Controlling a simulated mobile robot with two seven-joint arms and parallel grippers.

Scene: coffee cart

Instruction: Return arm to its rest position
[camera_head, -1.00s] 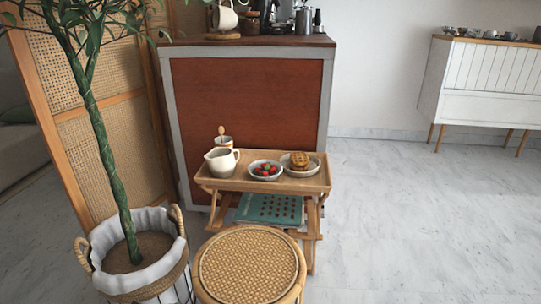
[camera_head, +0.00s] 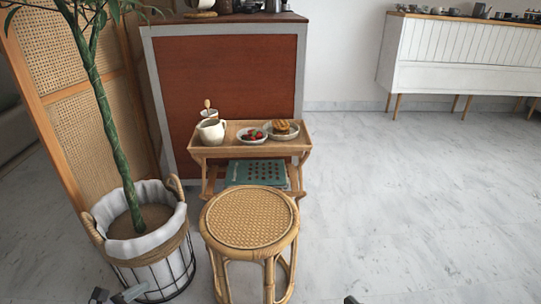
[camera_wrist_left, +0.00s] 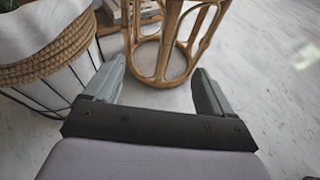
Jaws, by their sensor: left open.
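My left gripper (camera_head: 115,295) shows at the lower left of the head view, in front of the plant basket. In the left wrist view my left gripper (camera_wrist_left: 158,78) is open, with two grey fingers apart and nothing between them. Beyond the fingers are the stool's legs and the floor. A small dark tip of my right gripper (camera_head: 350,300) shows at the bottom edge of the head view; the rest is out of frame and its jaws cannot be made out.
A rattan stool (camera_head: 249,220) stands before a wooden tray table (camera_head: 220,150) holding a white pitcher (camera_head: 212,132), a berry bowl (camera_head: 252,138) and a plate of waffles (camera_head: 284,131). A plant basket (camera_head: 150,245) stands left. The marble floor (camera_head: 420,200) at right is clear.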

